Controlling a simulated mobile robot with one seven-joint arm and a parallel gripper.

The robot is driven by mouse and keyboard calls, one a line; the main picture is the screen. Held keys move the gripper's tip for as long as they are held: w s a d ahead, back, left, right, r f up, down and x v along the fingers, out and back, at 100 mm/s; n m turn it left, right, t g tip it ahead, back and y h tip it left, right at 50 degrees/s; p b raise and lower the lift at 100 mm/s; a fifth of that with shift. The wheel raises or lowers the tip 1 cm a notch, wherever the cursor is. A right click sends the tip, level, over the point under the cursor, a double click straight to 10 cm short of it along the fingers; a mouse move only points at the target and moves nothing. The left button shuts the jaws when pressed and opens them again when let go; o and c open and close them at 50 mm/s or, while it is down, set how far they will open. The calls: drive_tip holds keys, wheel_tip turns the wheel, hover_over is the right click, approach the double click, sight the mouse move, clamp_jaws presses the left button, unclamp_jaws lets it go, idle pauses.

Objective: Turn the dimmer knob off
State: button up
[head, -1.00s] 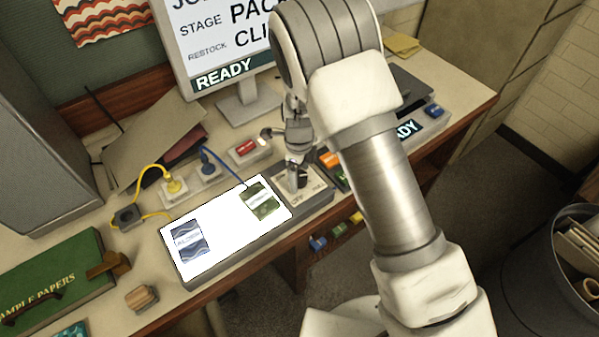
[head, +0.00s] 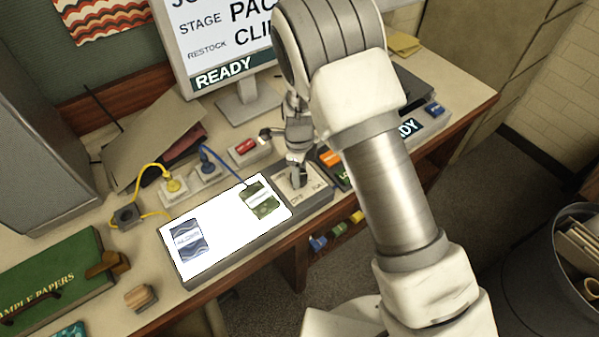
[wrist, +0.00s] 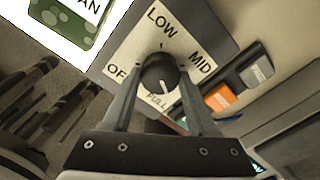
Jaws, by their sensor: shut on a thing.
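The dimmer knob (wrist: 158,73) is a round dark knob on a pale plate (wrist: 190,38) marked OFF, LOW, MID and FULL. Its white pointer line points down in the wrist view, toward FULL. My gripper (wrist: 160,82) is shut on the knob, one finger on each side. In the head view my gripper (head: 297,178) hangs over the dimmer box (head: 318,197), hiding the knob. The light panel (head: 220,225) beside the box glows bright white.
A green-patterned card (head: 262,200) and a blue-patterned card (head: 188,240) lie on the panel. A box with a red switch (head: 246,147) and yellow and blue plugs stand behind. Orange and green labelled items (head: 331,158) sit close at the right.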

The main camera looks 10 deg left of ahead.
drive_tip(key=n+b, duration=0.3)
drive_tip(key=n, duration=0.3)
drive_tip(key=shift+w+f, duration=0.1)
drive_tip(key=n+b, duration=0.3)
drive_tip(key=n, duration=0.3)
drive_tip(key=n+b, duration=0.2)
drive_tip(key=n, duration=0.4)
drive_tip(key=shift+w+a+n, duration=0.1)
drive_tip(key=shift+n, duration=0.2)
drive_tip(key=n+b, duration=0.1)
drive_tip(key=n, duration=0.9)
drive_tip(key=shift+n+b, duration=0.3)
drive_tip(key=shift+n, duration=0.1)
drive_tip(key=n, duration=0.3)
drive_tip(key=n+p, duration=0.1)
drive_tip(key=n, duration=0.2)
drive_tip(key=shift+a+r, duration=0.15)
drive_tip(key=shift+r, duration=0.05)
drive_tip(key=n+p, duration=0.1)
drive_tip(key=n, duration=0.4)
drive_tip(key=shift+n, duration=0.4)
drive_tip(key=n+p, duration=0.1)
drive_tip(key=n, duration=0.1)
drive_tip(key=n+p, duration=0.1)
drive_tip(key=n, duration=0.2)
drive_tip(key=shift+s+n, duration=0.2)
drive_tip(key=shift+n, duration=0.1)
drive_tip(key=shift+f+n, duration=0.1)
drive_tip(key=shift+n, duration=0.2)
